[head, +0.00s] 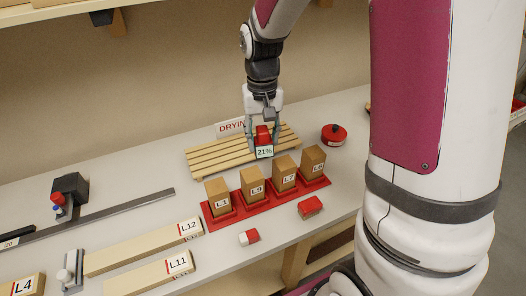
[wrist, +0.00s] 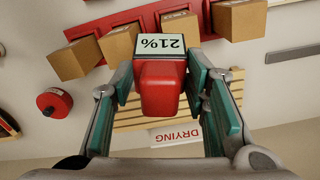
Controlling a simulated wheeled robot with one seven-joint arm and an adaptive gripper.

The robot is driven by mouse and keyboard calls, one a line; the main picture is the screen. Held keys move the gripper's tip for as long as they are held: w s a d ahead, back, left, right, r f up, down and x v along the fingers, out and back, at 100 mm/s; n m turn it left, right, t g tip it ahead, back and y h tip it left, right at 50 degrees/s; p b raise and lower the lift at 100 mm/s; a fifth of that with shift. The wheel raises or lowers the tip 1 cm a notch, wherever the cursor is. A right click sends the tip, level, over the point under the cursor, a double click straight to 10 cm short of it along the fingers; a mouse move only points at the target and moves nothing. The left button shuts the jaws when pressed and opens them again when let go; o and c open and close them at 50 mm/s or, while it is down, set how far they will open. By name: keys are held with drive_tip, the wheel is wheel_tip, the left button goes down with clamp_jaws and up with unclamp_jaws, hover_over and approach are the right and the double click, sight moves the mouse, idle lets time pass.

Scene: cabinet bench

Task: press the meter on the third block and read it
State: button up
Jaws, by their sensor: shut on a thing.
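My gripper (head: 262,138) is shut on the red meter (wrist: 160,88), which shows upright between the fingers in the head view. Its pale display (head: 264,152) reads 21%. It hangs over the slatted wooden rack, behind the row of blocks, and looks apart from them. Several tan blocks stand in a red holder (head: 239,219). From the left, the third block (head: 284,173) is labelled L7, beside L9 (head: 251,184) and another block (head: 312,160) on the right. In the wrist view the display partly covers the row.
The slatted rack (head: 200,160) has a DRYING sign (head: 230,127) behind it. A round red container (head: 334,134) stands to its right. A small red item (head: 310,207) and a red-white one (head: 249,237) lie before the holder. Boards L12 (head: 140,248) and L11 (head: 145,277) lie front left.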

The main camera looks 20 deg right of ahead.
drive_tip(key=d+m+b, duration=0.1)
drive_tip(key=d+m, duration=0.5)
drive_tip(key=d, duration=0.1)
drive_tip(key=b, duration=0.3)
hover_over(284, 163)
drive_tip(key=shift+w+d+f, duration=0.1)
drive_tip(key=shift+f, duration=2.35)
drive_tip(key=shift+f+b, duration=0.3)
drive_tip(key=shift+f, duration=0.2)
drive_tip(key=shift+f, duration=0.6)
wheel_tip(284, 163, up, 7)
drive_tip(key=p, duration=0.3)
drive_tip(key=shift+p, duration=0.4)
